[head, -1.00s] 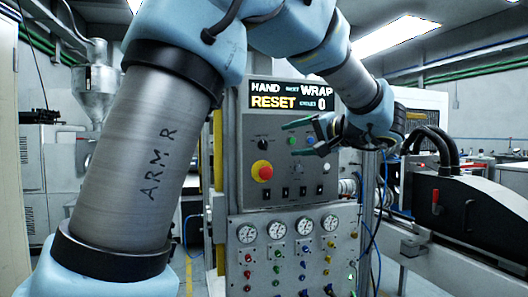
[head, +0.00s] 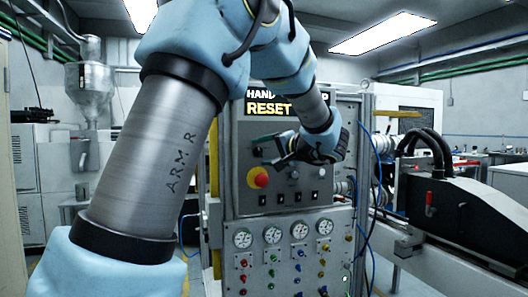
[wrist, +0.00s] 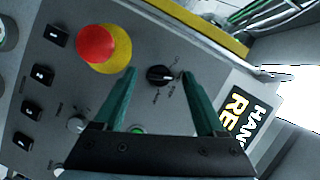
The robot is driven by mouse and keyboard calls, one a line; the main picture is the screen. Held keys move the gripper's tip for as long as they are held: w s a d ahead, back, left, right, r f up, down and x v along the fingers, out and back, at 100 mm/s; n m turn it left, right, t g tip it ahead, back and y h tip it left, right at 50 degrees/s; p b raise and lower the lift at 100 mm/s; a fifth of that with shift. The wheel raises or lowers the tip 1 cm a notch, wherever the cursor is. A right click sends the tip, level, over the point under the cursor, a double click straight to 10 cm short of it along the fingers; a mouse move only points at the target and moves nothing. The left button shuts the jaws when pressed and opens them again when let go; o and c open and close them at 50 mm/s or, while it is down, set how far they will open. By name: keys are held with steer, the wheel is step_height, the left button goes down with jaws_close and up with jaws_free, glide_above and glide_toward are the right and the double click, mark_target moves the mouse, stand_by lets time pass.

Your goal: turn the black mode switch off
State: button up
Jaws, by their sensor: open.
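The black mode switch (wrist: 160,75) is a small rotary knob on the grey control panel. Printed labels sit around it, too small to read surely, and its setting is hard to tell. In the wrist view it appears between the tips of my gripper's two green fingers (wrist: 160,73). The fingers are open and empty, one on each side of the knob in the picture. Whether they touch it or stop short of the panel is unclear. In the head view my gripper (head: 260,149) is at the upper panel, its fingers pointing left, with the knob (head: 257,152) partly visible near the tips.
A red emergency stop on a yellow base (wrist: 98,46) sits close beside one finger. Several black rocker switches (wrist: 44,74) line the panel. A grey knob (wrist: 77,125) and a lit green button (wrist: 137,129) are near the fingers.

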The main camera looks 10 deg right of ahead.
steer(key=shift+c, duration=0.4)
jaws_close()
